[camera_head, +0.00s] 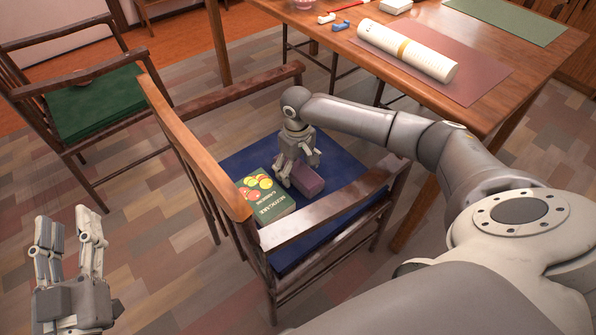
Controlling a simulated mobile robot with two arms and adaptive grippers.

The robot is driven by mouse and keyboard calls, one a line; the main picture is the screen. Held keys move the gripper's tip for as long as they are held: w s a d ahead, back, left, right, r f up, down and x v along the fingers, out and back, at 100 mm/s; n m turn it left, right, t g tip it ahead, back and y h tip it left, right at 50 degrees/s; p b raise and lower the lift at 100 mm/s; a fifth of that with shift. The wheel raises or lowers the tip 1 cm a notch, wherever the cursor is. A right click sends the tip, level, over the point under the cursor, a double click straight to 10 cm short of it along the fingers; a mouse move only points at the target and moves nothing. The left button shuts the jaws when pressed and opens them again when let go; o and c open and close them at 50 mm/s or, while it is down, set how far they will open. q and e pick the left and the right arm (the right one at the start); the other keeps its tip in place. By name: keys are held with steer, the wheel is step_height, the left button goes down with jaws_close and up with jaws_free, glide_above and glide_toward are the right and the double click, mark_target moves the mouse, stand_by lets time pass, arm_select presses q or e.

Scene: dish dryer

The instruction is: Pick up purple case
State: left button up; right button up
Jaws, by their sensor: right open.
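The purple case (308,182) is a small box lying on the blue seat of a wooden armchair. My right gripper (299,173) points down over the seat right at the case, with its fingers open around or beside the case's upper left end. I cannot tell whether the fingers touch it. Part of the case is hidden behind the fingers. My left gripper (71,237) is at the lower left, fingers pointing up and spread apart, open and empty, away from the chair.
A green box with fruit pictures (265,196) lies on the blue seat (339,198), left of the case. The chair's wooden armrest (325,207) runs in front. A table (480,99) with a white cylinder (407,51) stands at the upper right. Another chair (95,101) stands at left.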

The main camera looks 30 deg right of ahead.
steer(key=c, duration=1.2)
steer(key=shift+o, duration=0.2)
steer(key=shift+r, duration=0.15)
